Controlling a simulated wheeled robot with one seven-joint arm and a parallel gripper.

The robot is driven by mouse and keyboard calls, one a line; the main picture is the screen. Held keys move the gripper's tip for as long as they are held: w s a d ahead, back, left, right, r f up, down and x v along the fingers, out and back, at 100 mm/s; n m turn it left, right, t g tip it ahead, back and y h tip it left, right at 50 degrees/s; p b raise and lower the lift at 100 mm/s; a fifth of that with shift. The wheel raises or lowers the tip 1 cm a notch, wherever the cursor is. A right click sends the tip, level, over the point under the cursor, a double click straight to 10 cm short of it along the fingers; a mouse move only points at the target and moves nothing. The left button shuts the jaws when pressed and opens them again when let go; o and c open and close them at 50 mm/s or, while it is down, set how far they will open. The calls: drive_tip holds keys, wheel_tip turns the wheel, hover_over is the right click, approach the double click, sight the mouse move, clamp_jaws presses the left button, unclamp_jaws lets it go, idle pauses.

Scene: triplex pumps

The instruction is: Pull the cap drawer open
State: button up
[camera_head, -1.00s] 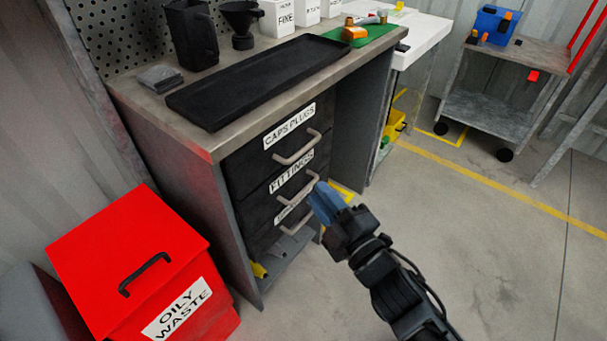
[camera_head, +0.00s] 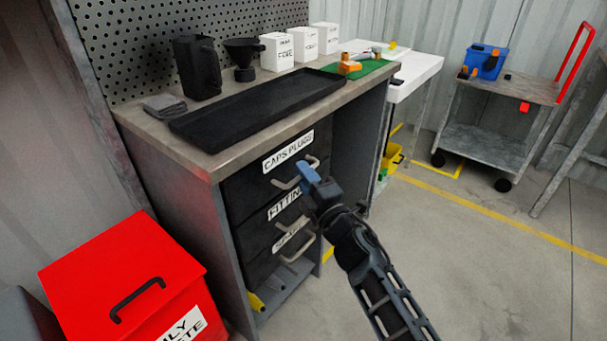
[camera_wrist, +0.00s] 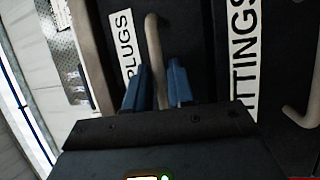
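The cap drawer (camera_head: 248,190), labelled CAPS PLUGS, is the top black drawer under the bench and looks shut. Its pale bar handle (camera_head: 283,184) is partly hidden behind my gripper (camera_head: 309,177). In the wrist view the picture is turned, and the handle (camera_wrist: 153,50) runs between the two blue fingers of my gripper (camera_wrist: 160,82). The fingers are apart, one on each side of the bar, with a gap on the right side. Contact with the left finger cannot be told. The PLUGS label (camera_wrist: 125,42) is beside the handle.
The FITTINGS drawer (camera_head: 250,234) and another drawer lie below, each with a handle. A black tray (camera_head: 215,137) lies on the bench top (camera_head: 190,155). A red oily waste bin (camera_head: 110,265) stands at left. The floor (camera_head: 480,270) at right is clear.

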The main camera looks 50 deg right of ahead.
drive_tip(key=shift+w+d, duration=0.1)
drive_tip(key=shift+w, duration=0.15)
clamp_jaws()
idle(0.3)
